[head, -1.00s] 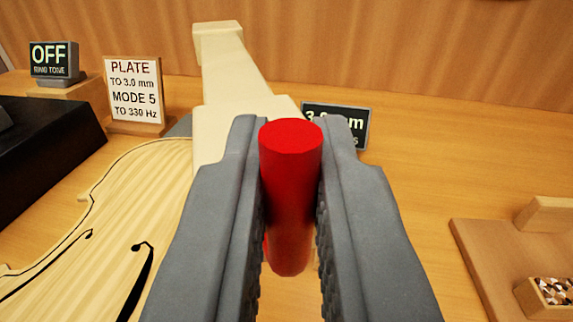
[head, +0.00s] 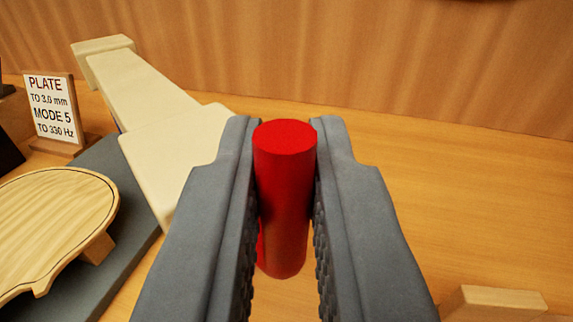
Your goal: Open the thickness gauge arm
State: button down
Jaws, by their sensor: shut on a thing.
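My gripper (head: 285,165) is shut on a red upright cylinder (head: 284,195), a handle, with one grey finger on each side. A long cream arm (head: 140,90), which looks like the thickness gauge arm, runs from behind my left finger up and left to a block-shaped end. Its wider near part (head: 175,155) passes partly behind the finger. Whether the red handle joins it is hidden by the fingers. The violin plate (head: 50,220) lies at the left, its rounded end showing, apart from my gripper.
A sign (head: 50,110) about plate thickness and mode 5 stands at the far left. The violin plate rests over a dark grey base (head: 135,215). A wooden block (head: 495,302) is at the lower right. The bench right of my gripper is largely clear, with a wooden wall behind.

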jog(key=w+d+n+g+y, duration=0.1)
jog(key=w+d+n+y, duration=0.4)
jog(key=w+d+y, duration=0.3)
jog(key=shift+w+d, duration=0.4)
jog(key=shift+w, duration=0.9)
jog(key=c, duration=1.5)
grip_release()
jog(key=shift+c, duration=0.2)
jog(key=v, duration=1.7)
jog(key=shift+s+r, duration=0.2)
jog(key=shift+r, duration=0.1)
